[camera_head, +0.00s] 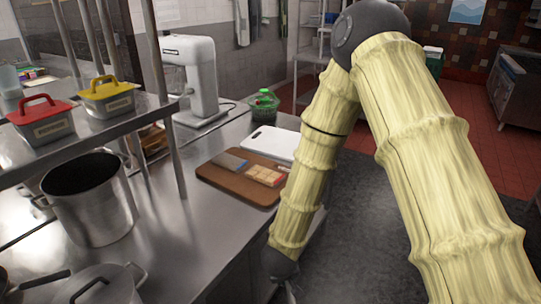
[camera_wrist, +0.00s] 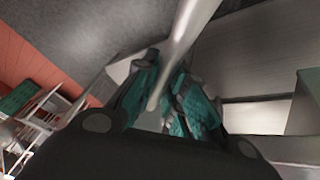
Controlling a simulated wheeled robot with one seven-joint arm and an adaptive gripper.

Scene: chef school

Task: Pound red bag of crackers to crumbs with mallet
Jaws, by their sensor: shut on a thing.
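My gripper (camera_wrist: 172,92) shows in the wrist view with teal-padded fingers shut on a pale grey rod (camera_wrist: 190,30). The rod looks like a mallet handle, but no mallet head can be made out. A small reddish packet with tan squares (camera_head: 264,176), which looks like the bag of crackers, lies flat on the brown board (camera_head: 233,189), apart from my gripper.
A large pot (camera_head: 90,205) and a shelf with red- and yellow-lidded tubs stand left. The steel counter (camera_head: 185,240) in front is clear.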

